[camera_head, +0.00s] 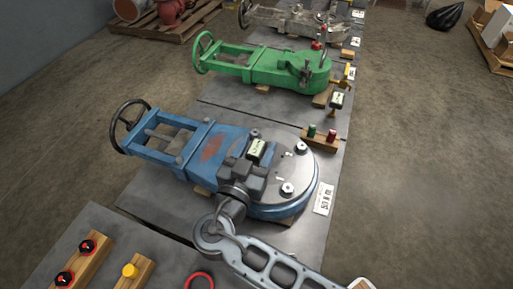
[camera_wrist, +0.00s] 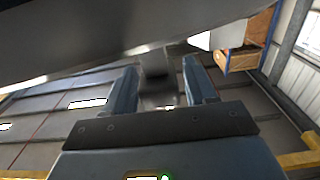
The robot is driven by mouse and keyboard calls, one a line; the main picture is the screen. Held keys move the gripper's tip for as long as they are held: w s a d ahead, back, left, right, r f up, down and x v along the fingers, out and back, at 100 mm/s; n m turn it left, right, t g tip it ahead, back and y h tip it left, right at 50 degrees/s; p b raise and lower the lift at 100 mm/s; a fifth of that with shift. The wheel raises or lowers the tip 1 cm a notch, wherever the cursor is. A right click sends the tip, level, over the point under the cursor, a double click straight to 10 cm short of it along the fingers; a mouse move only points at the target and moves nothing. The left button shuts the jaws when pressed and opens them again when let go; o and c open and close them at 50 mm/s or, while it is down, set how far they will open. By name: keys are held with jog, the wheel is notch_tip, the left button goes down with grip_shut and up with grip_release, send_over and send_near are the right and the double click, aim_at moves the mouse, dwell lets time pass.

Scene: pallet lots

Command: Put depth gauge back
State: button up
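A small device with a pale display (camera_head: 256,149), which looks like the depth gauge, is over the round grey plate of the blue valve (camera_head: 211,145). My gripper (camera_head: 246,172) is at this device from the near side, above the plate. Its fingertips are hard to make out in the head view. In the wrist view my two blue-grey fingers (camera_wrist: 160,88) stand apart, with a dark grey block (camera_wrist: 155,64) showing between them. Whether they press on it is unclear. A similar display device (camera_head: 337,99) stands beside the green valve (camera_head: 270,66).
A wooden block (camera_head: 320,141) with a green and a red knob lies just behind the plate. A white label (camera_head: 324,198) is at its right. Wooden blocks with red and yellow knobs (camera_head: 130,271) and a red ring (camera_head: 199,281) are in front. The floor right is open.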

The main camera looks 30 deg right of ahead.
aim_at(252, 159)
jog(key=shift+o, duration=0.7)
jog(key=shift+r+p, duration=0.2)
jog(key=shift+p, duration=0.5)
jog(key=v, duration=0.3)
jog(key=b+v, duration=0.1)
jog(key=v, duration=0.3)
jog(key=shift+s+a+f+b, duration=0.1)
jog(key=shift+a+f+b, duration=0.05)
jog(key=shift+f+b, duration=0.15)
jog(key=shift+s+a+r+p, duration=0.1)
jog(key=shift+a+r+p, duration=0.1)
jog(key=shift+p, duration=0.95)
jog(key=shift+f+p, duration=0.2)
jog(key=shift+p, duration=0.4)
jog(key=shift+d+f+p, duration=0.2)
jog(key=shift+f+p, duration=0.2)
jog(key=p+x, duration=0.2)
jog(key=x, duration=0.5)
jog(key=shift+w+d, duration=0.15)
jog(key=shift+w, duration=0.1)
